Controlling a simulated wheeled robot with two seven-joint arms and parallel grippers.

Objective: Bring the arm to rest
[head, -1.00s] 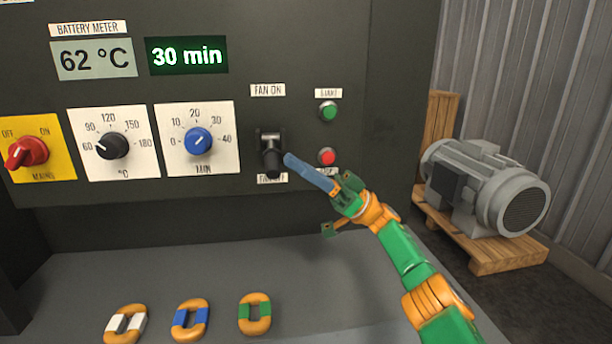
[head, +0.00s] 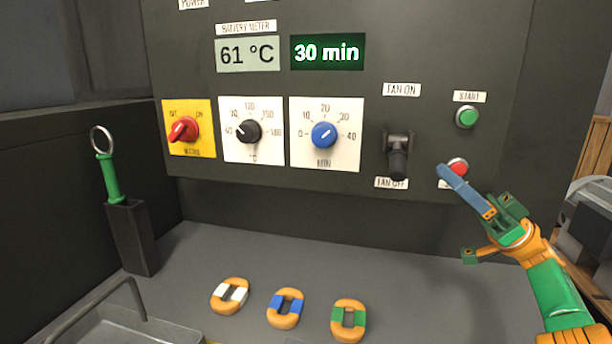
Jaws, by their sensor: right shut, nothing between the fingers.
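My right gripper (head: 447,177) comes in from the lower right, its blue-grey fingers together and empty. Its tip is just left of the red button (head: 458,167) and overlaps it in the picture; I cannot tell whether they touch. The black fan switch (head: 398,152) is to the left of the tip, its lever pointing down toward the FAN OFF label. My left gripper is not in the head view.
The panel (head: 270,185) carries a red mains knob (head: 184,130), a black dial (head: 248,131), a blue dial (head: 323,134) and a green start button (head: 467,117). Rotor pieces (head: 286,308) lie on the grey bench (head: 420,290). A holder (head: 133,238) stands left.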

